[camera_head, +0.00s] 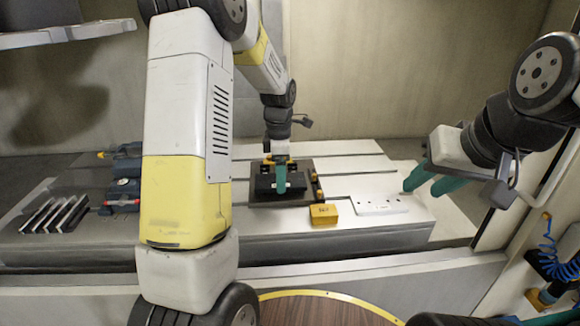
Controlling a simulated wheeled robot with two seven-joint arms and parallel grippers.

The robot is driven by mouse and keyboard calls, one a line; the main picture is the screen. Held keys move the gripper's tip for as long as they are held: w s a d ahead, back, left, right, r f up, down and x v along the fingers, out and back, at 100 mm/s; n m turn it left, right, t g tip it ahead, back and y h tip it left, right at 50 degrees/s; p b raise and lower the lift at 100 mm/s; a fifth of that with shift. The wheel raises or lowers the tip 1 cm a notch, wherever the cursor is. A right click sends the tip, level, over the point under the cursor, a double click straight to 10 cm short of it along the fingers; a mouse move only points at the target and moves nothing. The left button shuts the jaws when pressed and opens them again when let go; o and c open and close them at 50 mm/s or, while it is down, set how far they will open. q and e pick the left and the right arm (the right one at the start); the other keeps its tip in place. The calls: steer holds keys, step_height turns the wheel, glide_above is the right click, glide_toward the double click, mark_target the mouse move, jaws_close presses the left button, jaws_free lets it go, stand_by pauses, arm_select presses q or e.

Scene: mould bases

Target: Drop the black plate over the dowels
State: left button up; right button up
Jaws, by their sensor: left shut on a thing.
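The black plate (263,187) is at the middle of the bench, over a dark brown mould base (256,200). My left gripper (281,187) reaches down to it with its teal fingers and is shut on the plate. I cannot tell whether the plate is seated or just above the base. The dowels are not clear; small yellow parts (318,188) show at the base's right edge. My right gripper (427,184) is well to the right, empty, with its two teal fingers apart.
A yellow block (323,214) and a white plate with holes (381,205) lie right of the base. A rack of upright plates (53,216) and blue-grey tools (123,186) are at the left. My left arm hides the bench between.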

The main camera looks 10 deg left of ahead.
arm_select(q)
steer(key=shift+f, duration=0.3)
steer(key=shift+f, duration=0.15)
steer(key=shift+f, duration=0.35)
steer(key=shift+f, duration=0.15)
stand_by(0.3)
steer(key=o, duration=2)
step_height(320, 180, up, 8)
steer(key=shift+f, duration=0.1)
